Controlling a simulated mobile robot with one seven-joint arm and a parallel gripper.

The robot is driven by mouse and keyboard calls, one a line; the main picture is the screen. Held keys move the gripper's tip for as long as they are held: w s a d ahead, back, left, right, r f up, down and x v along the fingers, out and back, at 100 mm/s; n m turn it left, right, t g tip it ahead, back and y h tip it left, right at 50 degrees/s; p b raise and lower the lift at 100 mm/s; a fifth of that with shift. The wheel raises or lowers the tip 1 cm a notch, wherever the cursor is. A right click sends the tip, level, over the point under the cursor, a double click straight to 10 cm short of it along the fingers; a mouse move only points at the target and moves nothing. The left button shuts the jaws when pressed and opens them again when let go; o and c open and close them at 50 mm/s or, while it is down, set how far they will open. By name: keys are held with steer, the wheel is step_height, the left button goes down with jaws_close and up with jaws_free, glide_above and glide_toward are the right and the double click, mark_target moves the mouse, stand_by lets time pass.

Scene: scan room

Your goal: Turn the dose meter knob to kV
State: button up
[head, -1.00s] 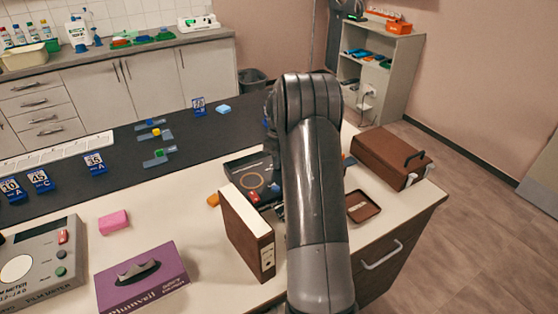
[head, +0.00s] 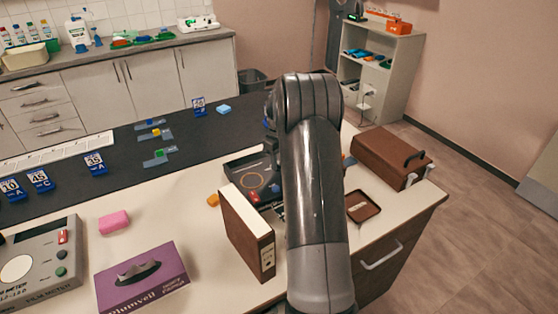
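A dark flat device (head: 238,170) with a round ring on its face and a small red part at its front edge lies on the counter, partly hidden by my arm. A grey box (head: 35,270) at the lower left has a label ending in "METER", a white round face, a red switch and dark green and black knobs; the frame cuts off its left side. I cannot tell which of the two is the dose meter, and no kV marking is readable. My arm reaches down over the counter beside the dark device, and its own links hide my gripper.
A brown and white binder (head: 247,235) stands upright close to my arm, with a purple tissue box (head: 140,282) to its left. A pink block (head: 113,221), a brown tray (head: 363,206) and a brown case (head: 390,157) are on the counter. Blue number signs (head: 95,163) stand on the black mat.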

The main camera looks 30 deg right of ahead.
step_height(320, 180, up, 11)
steer(key=shift+f, duration=0.15)
stand_by(0.6)
steer(key=s+a+r+m+t, duration=0.2)
steer(key=s+a+r+t, duration=0.1)
steer(key=s+a+r, duration=1.2)
steer(key=s+a+f+t, duration=0.1)
steer(key=s+a, duration=0.2)
steer(key=s, duration=0.3)
steer(key=s+a+f+m, duration=0.1)
steer(key=s+a+f, duration=0.1)
steer(key=s+a, duration=0.2)
steer(key=s+a+f+m+t, duration=0.1)
steer(key=s+a+f, duration=0.1)
steer(key=s, duration=0.8)
steer(key=shift+s+a+t, duration=0.2)
steer(key=shift+a+t, duration=0.1)
steer(key=shift+a, duration=0.45)
